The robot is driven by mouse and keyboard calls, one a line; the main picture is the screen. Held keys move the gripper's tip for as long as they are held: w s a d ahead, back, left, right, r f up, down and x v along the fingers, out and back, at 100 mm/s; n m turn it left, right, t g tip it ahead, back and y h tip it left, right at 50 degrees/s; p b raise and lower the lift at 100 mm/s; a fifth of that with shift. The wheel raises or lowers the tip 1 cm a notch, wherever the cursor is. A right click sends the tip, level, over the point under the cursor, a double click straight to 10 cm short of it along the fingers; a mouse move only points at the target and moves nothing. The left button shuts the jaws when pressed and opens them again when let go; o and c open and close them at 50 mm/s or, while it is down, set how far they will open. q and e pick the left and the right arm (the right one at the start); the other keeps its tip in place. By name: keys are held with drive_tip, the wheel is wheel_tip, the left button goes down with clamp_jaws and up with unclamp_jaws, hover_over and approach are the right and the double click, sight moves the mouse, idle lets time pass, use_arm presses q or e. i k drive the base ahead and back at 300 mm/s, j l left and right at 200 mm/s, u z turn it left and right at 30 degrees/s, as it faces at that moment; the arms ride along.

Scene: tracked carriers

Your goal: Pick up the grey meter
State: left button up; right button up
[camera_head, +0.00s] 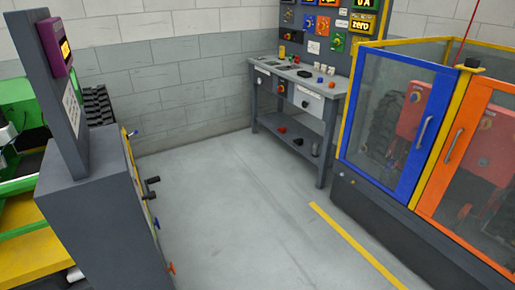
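I cannot pick out a grey meter for certain. A grey workbench (342,93) stands against the far wall, with small items on its top that are too small to name. A dark panel (343,14) above its right end carries several coloured units, some with displays, including a yellow one reading "zero" (360,24). A small grey object (315,148) sits on the bench's lower shelf beside other small items; I cannot tell what it is. Neither of my grippers shows in this view.
A grey cabinet (105,215) with side levers and an upright panel stands close at left, by green and yellow machinery (35,258). A glazed enclosure with blue (402,190) and orange (440,195) door frames stands at right. The grey floor (230,210) between is clear, with a yellow line (355,245).

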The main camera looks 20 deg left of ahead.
sight(317, 145)
drive_tip(key=u, duration=0.8)
drive_tip(key=i, duration=1.1)
drive_tip(key=i+z, duration=0.1)
drive_tip(key=i, duration=0.95)
drive_tip(key=i+j, duration=0.15)
drive_tip(key=i, duration=0.95)
drive_tip(key=i+j, duration=0.1)
drive_tip(key=i, duration=0.95)
drive_tip(key=l+z, duration=0.05)
